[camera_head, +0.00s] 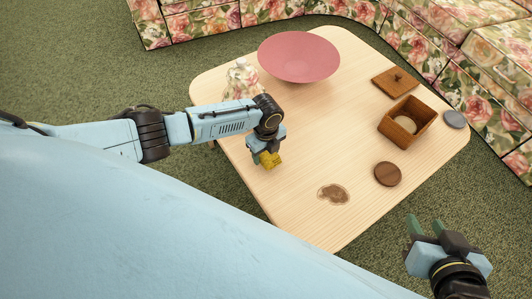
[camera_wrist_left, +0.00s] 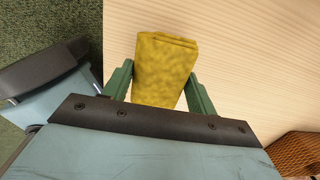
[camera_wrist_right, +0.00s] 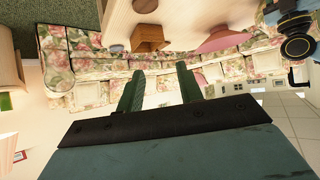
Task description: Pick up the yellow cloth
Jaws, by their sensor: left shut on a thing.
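The yellow cloth (camera_head: 270,159) is a folded, mottled yellow piece at my left gripper (camera_head: 264,154), over the left part of the wooden table. In the left wrist view the cloth (camera_wrist_left: 163,68) sits between the two green fingers of my left gripper (camera_wrist_left: 160,85), which is shut on it. I cannot tell whether the cloth touches the tabletop. My right gripper (camera_head: 425,228) is off the table's right front side, with its green fingers apart. In the right wrist view my right gripper (camera_wrist_right: 160,88) is open and empty.
Floral sofas (camera_head: 470,75) stand behind.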

